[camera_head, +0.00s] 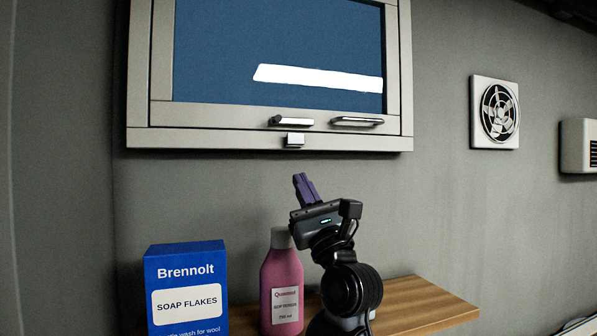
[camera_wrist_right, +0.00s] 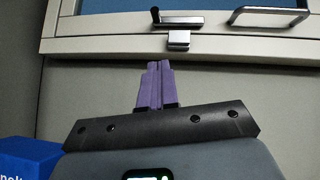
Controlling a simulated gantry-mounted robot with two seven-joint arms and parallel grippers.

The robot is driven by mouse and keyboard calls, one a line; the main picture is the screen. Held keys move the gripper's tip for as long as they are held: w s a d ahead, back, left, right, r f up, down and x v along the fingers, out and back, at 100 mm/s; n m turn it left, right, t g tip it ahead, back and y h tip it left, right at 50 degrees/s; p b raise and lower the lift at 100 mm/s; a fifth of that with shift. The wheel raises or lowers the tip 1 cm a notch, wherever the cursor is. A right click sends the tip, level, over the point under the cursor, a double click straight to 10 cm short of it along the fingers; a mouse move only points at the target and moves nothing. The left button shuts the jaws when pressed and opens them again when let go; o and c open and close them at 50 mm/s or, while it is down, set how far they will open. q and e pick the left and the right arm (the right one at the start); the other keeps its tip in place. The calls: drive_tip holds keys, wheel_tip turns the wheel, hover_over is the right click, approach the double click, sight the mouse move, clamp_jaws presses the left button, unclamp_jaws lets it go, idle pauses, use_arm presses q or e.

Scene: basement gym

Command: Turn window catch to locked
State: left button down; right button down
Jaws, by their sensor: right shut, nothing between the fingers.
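The window (camera_head: 280,60) is a pale-framed sash with a blue pane, and its sash sits closed in the frame. The window catch (camera_head: 291,121) is a dark metal lever on the bottom rail, lying about horizontal; it also shows in the right wrist view (camera_wrist_right: 180,21). A small metal keeper (camera_head: 293,140) sits on the frame just below it, also in the right wrist view (camera_wrist_right: 179,40). My right gripper (camera_head: 300,176) has purple fingers, shut and empty, pointing up below the window; its fingertips (camera_wrist_right: 158,65) are apart from the catch and keeper. My left gripper is out of view.
A bar handle (camera_head: 357,121) is right of the catch. Below, a wooden shelf (camera_head: 430,306) holds a blue soap flakes box (camera_head: 186,285) and a pink bottle (camera_head: 283,275), close to my right arm. A fan (camera_head: 499,112) is on the wall at right.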

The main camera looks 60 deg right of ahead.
drive_tip(key=p, duration=0.5)
approach(278, 123)
drive_tip(key=w+d, duration=0.2)
drive_tip(key=w, duration=0.1)
drive_tip(key=shift+s+a+r+p, duration=0.1)
drive_tip(key=shift+a+r+p, duration=0.1)
drive_tip(key=shift+r, duration=0.3)
drive_tip(key=shift+s+a+r+p, duration=0.1)
drive_tip(key=shift+r+p, duration=0.1)
drive_tip(key=shift+r, duration=0.3)
drive_tip(key=shift+w+a+r+p, duration=0.1)
drive_tip(key=shift+w+r+p, duration=0.05)
drive_tip(key=shift+r+p, duration=0.65)
drive_tip(key=shift+r, duration=0.15)
